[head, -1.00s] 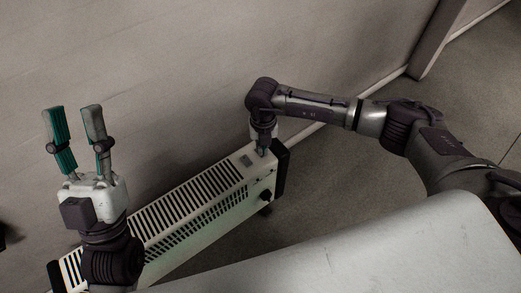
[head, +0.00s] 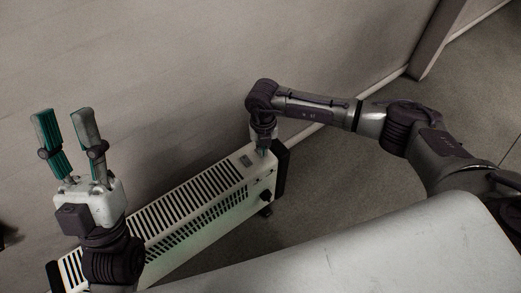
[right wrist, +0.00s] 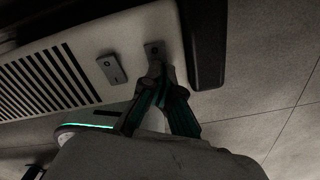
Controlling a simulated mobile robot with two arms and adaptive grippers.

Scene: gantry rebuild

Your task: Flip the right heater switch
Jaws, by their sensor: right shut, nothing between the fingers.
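The white heater (head: 197,197) stands on the floor along the wall. On its top, near the black end cap, the left switch (head: 246,161) shows clear of my gripper; it also shows in the right wrist view (right wrist: 112,68). The right switch (right wrist: 154,48) is partly covered by my right gripper's fingertips (right wrist: 155,70). My right gripper (head: 263,153) points down at the heater top, shut and empty, at or just above this switch; contact cannot be told. My left gripper (head: 64,118) is open and empty, pointing up over the heater's left end.
The wall (head: 180,70) runs close behind the heater. The black end cap (head: 281,168) stands beside my right gripper. Open floor (head: 330,180) lies to the right of the heater.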

